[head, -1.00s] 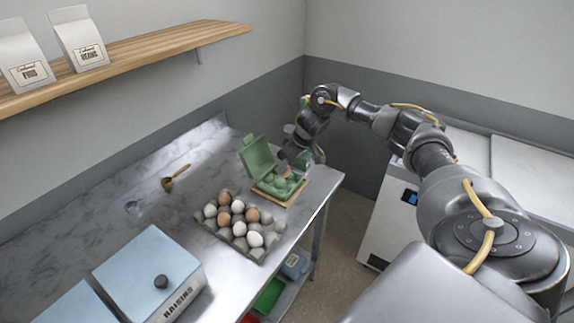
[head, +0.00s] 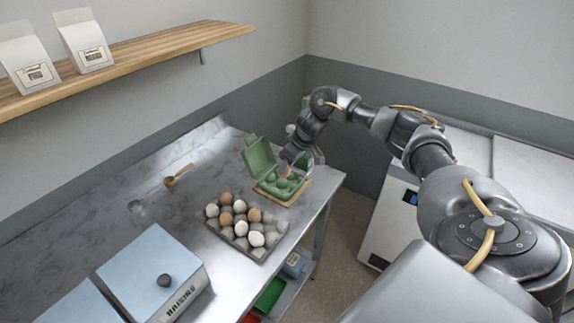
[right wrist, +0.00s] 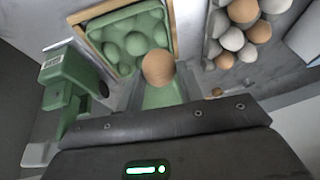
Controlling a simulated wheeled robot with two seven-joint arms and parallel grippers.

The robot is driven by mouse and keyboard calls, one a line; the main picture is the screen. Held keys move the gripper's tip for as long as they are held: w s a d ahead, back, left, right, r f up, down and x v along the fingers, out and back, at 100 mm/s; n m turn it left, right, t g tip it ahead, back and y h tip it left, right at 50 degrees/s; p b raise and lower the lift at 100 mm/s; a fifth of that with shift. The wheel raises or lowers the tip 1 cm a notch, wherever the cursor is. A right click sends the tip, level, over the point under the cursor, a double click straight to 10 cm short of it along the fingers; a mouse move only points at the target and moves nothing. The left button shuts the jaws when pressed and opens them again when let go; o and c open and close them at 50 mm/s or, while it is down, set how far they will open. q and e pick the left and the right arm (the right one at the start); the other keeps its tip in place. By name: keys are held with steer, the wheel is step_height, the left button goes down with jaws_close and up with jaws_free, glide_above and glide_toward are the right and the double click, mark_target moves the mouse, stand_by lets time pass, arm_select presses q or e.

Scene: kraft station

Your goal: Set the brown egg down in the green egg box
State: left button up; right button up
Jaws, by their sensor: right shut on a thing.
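The green egg box (head: 258,156) stands open on a wooden board (head: 302,194) at the table's far right end, with its lid raised. In the right wrist view its cups (right wrist: 112,53) look empty where they show. My right gripper (head: 289,169) is shut on the brown egg (right wrist: 157,67). I cannot tell whether the egg touches a cup. In the head view the egg is small and partly hidden by the gripper. My left gripper is not in view.
A grey egg tray (head: 258,253) with several brown and white eggs stands in front of the box. A wooden scoop (head: 178,176) lies to the left. A blue RAISINS box (head: 150,270) stands at the near left. A green device (right wrist: 70,82) is beside the board.

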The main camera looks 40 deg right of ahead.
steer(key=shift+f+b, duration=0.4)
steer(key=shift+f, duration=0.8)
steer(key=shift+f+b, duration=1.2)
steer(key=shift+f, duration=1.5)
stand_by(0.8)
steer(key=o, duration=0.7)
steer(key=shift+o, duration=0.2)
steer(key=b+v, duration=0.2)
steer(key=v, duration=0.9)
